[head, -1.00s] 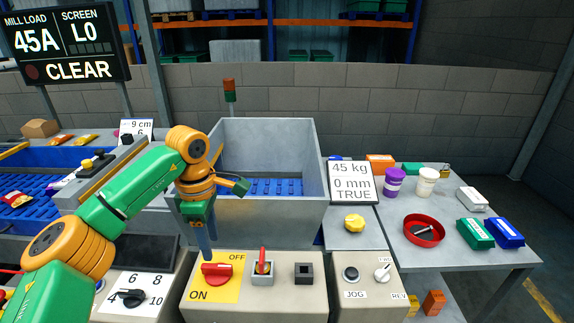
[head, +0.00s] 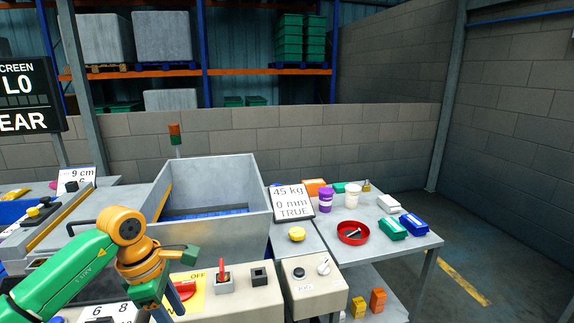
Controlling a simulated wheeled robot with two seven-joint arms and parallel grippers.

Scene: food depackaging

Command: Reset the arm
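My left arm, green and orange, comes in from the lower left. Its gripper (head: 170,306) hangs down at the bottom of the head view, in front of the control panel. The fingers overlap the left side of the red ON/OFF rotary switch (head: 187,290) on its yellow plate, and I cannot tell whether they touch it. The fingertips are small and partly cut off, so their opening is unclear. My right gripper is not in view.
A grey metal hopper (head: 262,217) stands behind the panel (head: 236,302). A red-handled lever (head: 222,270) and a black square socket (head: 258,276) sit beside the switch. A table (head: 402,255) at the right holds a red dish (head: 340,237), cups and boxes. Floor is clear further right.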

